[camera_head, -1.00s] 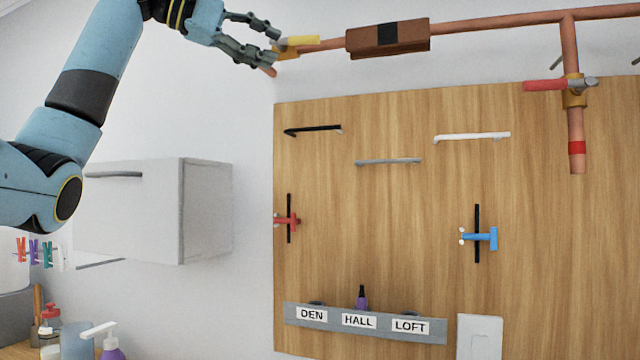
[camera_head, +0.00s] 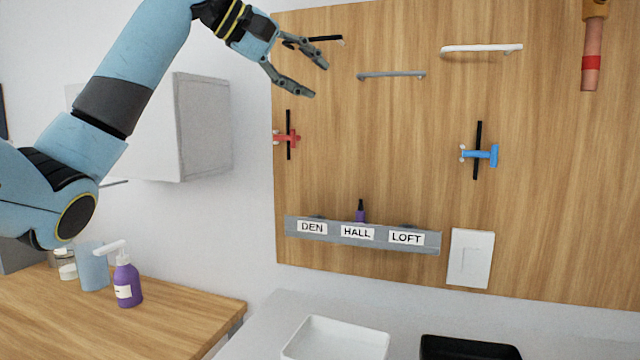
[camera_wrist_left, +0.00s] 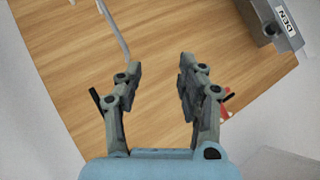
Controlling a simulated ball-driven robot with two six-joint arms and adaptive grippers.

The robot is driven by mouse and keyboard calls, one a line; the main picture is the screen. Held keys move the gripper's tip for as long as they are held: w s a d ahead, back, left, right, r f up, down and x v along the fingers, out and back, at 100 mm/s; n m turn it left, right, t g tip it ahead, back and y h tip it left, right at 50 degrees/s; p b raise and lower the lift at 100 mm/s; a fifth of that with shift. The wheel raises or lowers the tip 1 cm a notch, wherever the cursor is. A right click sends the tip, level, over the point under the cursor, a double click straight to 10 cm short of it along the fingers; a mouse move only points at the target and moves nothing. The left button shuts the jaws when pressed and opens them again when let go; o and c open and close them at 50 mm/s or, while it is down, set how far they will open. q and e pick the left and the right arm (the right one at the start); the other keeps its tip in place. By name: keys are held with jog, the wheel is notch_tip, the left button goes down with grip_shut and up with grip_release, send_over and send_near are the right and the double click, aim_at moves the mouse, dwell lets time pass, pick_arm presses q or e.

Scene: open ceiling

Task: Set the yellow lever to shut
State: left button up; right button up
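The yellow lever is out of view in both current views. Of the copper pipework, only a lower pipe end (camera_head: 592,60) with a red band shows, at the top right of the head view. My left gripper (camera_head: 318,80) is at the upper left of the wooden board, its fingers spread and empty. In the left wrist view the gripper (camera_wrist_left: 160,65) also shows open, with only board between its fingers. My right gripper is not in view.
The wooden board (camera_head: 380,120) carries a black bar (camera_head: 327,39), a grey bar (camera_head: 392,75), a white bar (camera_head: 482,49), a red slider (camera_head: 290,138), a blue slider (camera_head: 482,154) and a labelled rail (camera_head: 380,245). A white tray (camera_head: 340,338) and black tray (camera_head: 470,348) stand below.

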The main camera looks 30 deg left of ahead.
pick_arm(q)
jog(key=s+d+f+m+g+y, duration=0.1)
jog(key=d+f, duration=0.1)
jog(key=f, duration=0.7)
jog(key=s+d+f+m+g, duration=0.1)
jog(key=d+f+m, duration=0.1)
jog(key=f, duration=0.8)
jog(key=shift+s+d+f+y, duration=0.15)
jog(key=shift+s+y, duration=0.15)
jog(key=shift+y, duration=0.1)
